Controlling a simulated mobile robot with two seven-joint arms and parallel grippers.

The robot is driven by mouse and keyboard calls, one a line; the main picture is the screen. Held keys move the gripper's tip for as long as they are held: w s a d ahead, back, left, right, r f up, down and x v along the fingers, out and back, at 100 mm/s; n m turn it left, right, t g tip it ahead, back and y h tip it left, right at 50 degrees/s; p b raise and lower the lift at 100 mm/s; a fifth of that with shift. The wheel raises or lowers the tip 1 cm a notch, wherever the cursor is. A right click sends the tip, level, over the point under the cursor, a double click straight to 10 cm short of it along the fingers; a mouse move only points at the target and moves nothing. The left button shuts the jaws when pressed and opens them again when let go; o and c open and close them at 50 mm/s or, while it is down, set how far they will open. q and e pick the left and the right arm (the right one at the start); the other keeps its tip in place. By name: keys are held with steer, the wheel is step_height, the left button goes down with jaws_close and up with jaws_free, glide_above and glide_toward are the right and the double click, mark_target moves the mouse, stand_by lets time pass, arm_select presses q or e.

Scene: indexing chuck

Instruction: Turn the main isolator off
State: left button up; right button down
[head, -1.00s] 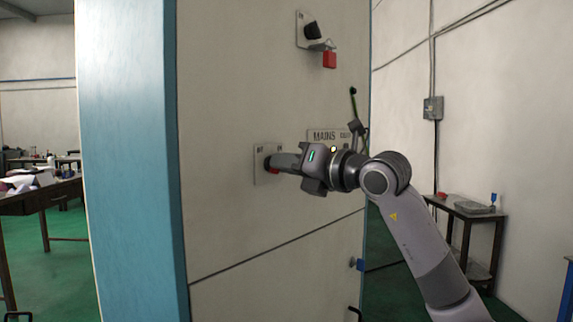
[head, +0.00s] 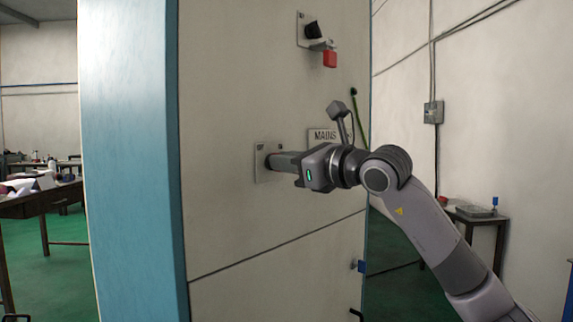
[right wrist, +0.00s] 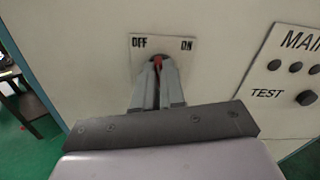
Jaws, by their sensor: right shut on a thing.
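The main isolator is a switch on a pale plate (head: 262,172) on the cabinet front. In the right wrist view its plate (right wrist: 141,47) carries OFF at left and ON at right. A small part of its red handle (right wrist: 158,62) shows between my fingertips; the rest is hidden, so I cannot tell exactly where it points. My right gripper (head: 270,161) reaches in from the right and is shut on the handle. It fills the lower middle of the right wrist view (right wrist: 158,72). My left gripper is not in view.
Above is a black knob (head: 313,30) with a red padlock (head: 330,59) hanging below it. A MAINS panel (head: 322,134) lies right of the switch; the wrist view shows its TEST button (right wrist: 307,98). A small side table (head: 478,215) stands by the right wall.

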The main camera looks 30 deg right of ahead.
steer(key=shift+n, duration=1.4)
steer(key=c, duration=1.2)
jaws_free()
steer(key=b+v, duration=0.3)
steer(key=v, duration=0.4)
steer(key=shift+s, duration=0.1)
